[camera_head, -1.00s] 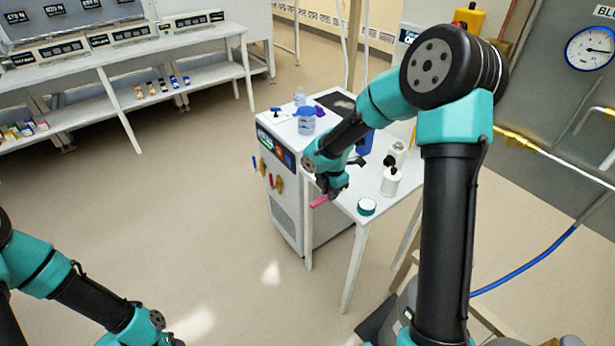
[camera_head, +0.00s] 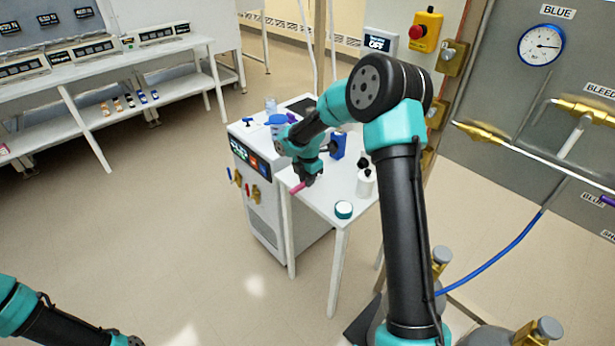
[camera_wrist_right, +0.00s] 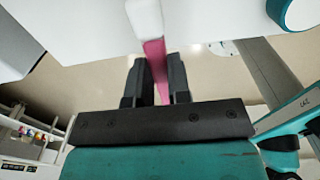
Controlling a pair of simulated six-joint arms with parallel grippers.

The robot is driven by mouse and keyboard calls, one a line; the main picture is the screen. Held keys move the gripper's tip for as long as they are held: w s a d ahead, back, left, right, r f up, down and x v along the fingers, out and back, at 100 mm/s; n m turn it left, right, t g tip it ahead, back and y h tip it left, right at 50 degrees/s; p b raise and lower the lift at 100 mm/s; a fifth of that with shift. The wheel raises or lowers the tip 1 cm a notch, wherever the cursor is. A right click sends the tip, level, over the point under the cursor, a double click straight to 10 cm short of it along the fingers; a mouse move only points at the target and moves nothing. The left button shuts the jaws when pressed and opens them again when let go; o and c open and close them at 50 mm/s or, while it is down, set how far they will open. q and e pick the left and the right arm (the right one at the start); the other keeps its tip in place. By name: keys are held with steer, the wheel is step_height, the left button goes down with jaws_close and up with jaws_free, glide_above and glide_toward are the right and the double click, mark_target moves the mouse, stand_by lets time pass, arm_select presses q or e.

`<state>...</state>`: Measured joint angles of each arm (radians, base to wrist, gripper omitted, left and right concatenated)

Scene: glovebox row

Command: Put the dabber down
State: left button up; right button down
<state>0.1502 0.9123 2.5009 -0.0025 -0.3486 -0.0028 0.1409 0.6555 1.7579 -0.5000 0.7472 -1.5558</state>
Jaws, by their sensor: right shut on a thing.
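The dabber is a slim pink stick (camera_head: 298,188) held by my right gripper (camera_head: 307,181) over the left edge of the small white table (camera_head: 312,207). In the right wrist view the dabber (camera_wrist_right: 155,62) sits between the two dark fingers of the right gripper (camera_wrist_right: 157,75), its pale end pointing away over the white table top. The right gripper is shut on it. I cannot tell whether the dabber touches the table. Only part of my left arm shows at the lower left; its gripper is out of frame.
A teal-rimmed round pot (camera_head: 344,209) and a white bottle (camera_head: 364,184) stand on the table near the gripper. A blue bottle (camera_head: 338,145) stands behind. A white cabinet (camera_head: 262,195) with coloured valves adjoins the table. Bare table shows between the gripper and the pot.

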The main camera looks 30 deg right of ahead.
steer(key=w+d, duration=0.2)
steer(key=w, duration=0.1)
steer(key=w+d, duration=0.1)
steer(key=w, duration=0.1)
steer(key=shift+w+d+f, duration=0.1)
steer(key=shift+d+f, duration=0.05)
steer(key=shift+f, duration=0.15)
steer(key=shift+f, duration=1.75)
steer(key=shift+f, duration=0.15)
steer(key=c, duration=1.1)
jaws_free()
step_height(320, 180, up, 12)
steer(key=shift+r, duration=0.15)
